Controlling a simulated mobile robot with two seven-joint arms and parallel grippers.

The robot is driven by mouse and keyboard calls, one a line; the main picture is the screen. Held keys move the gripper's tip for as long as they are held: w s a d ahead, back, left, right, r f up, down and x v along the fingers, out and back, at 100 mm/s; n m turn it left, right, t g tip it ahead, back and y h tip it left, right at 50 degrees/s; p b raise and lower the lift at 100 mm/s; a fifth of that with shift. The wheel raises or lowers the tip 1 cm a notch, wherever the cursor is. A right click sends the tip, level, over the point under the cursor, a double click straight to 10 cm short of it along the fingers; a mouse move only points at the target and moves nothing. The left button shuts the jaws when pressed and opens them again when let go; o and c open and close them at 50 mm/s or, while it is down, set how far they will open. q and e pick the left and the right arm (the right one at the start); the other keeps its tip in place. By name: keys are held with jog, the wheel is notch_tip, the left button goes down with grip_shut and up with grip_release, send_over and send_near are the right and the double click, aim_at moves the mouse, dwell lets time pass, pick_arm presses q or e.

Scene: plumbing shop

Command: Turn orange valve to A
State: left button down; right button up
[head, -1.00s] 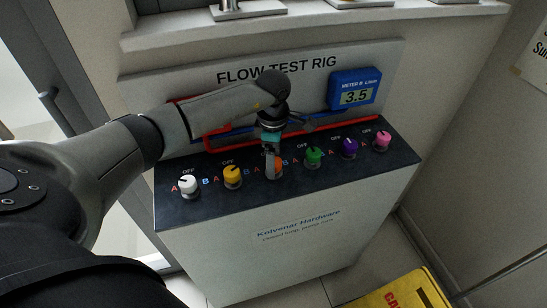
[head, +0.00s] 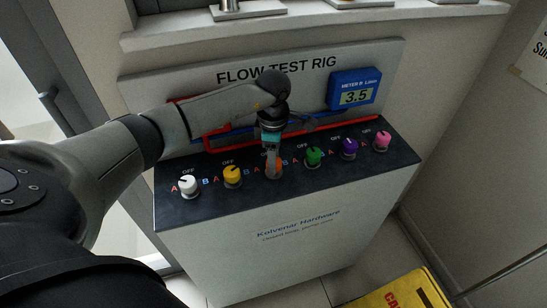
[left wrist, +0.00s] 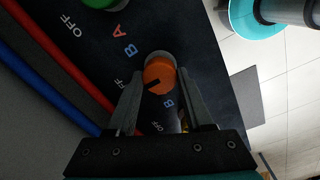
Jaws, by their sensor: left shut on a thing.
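The orange valve (left wrist: 160,74) is a round knob on the dark panel top, third from the left in the head view, where it is partly hidden (head: 279,161). My left gripper (head: 273,172) reaches down over it from above. In the left wrist view its two fingers (left wrist: 158,82) are on either side of the knob, shut on it. The knob's dark pointer mark slants to the lower left in that view, seemingly between its OFF and A sides. The orange valve's own A letter is hidden. My right gripper is not in view.
White (head: 188,184), yellow (head: 232,175), green (head: 313,156), purple (head: 349,147) and pink (head: 382,140) knobs stand in the same row, close by. The blue meter (head: 354,90) reads 3.5. Red and blue pipes run behind. A yellow sign (head: 405,290) is at lower right.

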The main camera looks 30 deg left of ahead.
pick_arm(q)
jog(key=n, duration=0.5)
jog(key=shift+n+p, duration=0.4)
jog(key=n+p, duration=0.1)
jog(key=n, duration=0.4)
jog(key=shift+n, duration=0.6)
jog(key=shift+c, duration=1.4)
grip_release()
notch_tip(320, 180, up, 15)
jog(key=shift+d+r, duration=0.15)
jog(key=shift+d, duration=0.1)
